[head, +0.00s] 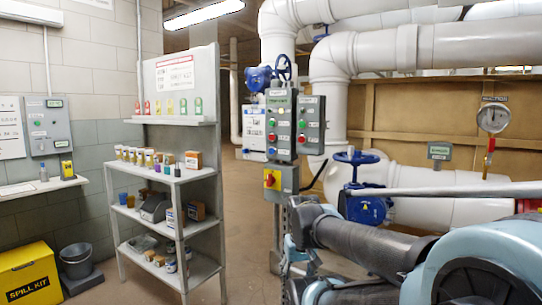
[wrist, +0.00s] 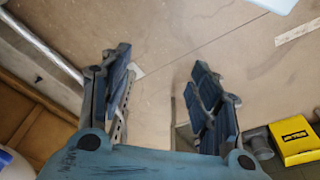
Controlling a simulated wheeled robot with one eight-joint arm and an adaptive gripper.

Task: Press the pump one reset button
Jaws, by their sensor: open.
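Two grey control boxes with coloured push buttons hang side by side on a post in the middle of the head view. The left box (head: 281,126) carries green, red and other small buttons under a label strip. The right box (head: 311,126) has a similar column with red and green buttons. The labels are too small to read, so I cannot tell which button is the pump one reset. My gripper is open and empty in the wrist view (wrist: 163,85), pointing at the floor. In the head view my arm reaches in from the right, below the boxes.
Blue valve wheels (head: 357,157) and thick white pipes (head: 370,50) stand behind and right. A shelf unit (head: 190,178) stands left. The yellow spill kit (head: 29,276) and a bucket (head: 76,262) are on the floor.

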